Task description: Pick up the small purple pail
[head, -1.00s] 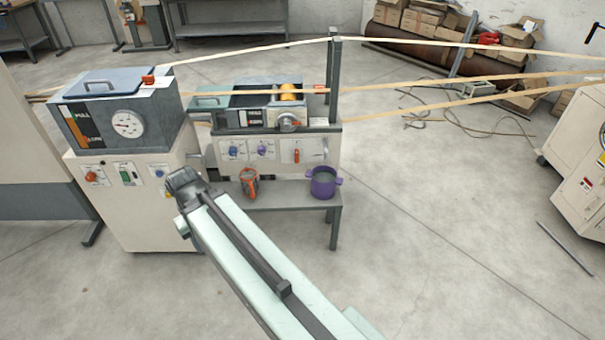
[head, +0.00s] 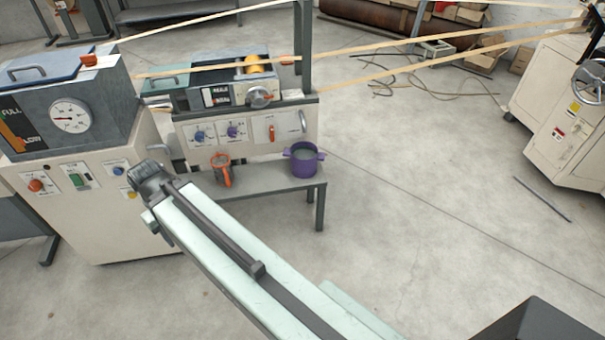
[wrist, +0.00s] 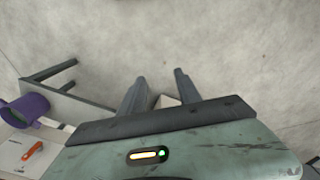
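The small purple pail (head: 303,162) stands upright on the right end of a low grey shelf (head: 265,185) in front of the cream machine. It has side lugs and an open top. In the wrist view the pail (wrist: 30,109) shows at the left edge, partly cut off. My gripper (wrist: 158,75) is open in the wrist view, with two dark fingers apart over bare floor and the pail well off to their left. In the head view my arm crosses in front of the shelf, and I cannot make out the fingers there.
An orange-handled container (head: 222,169) stands left of the pail on the shelf. A cabinet with a gauge (head: 70,118) is at the left. Tan strips (head: 420,45) run across above. A wheeled machine (head: 560,100) is at the right.

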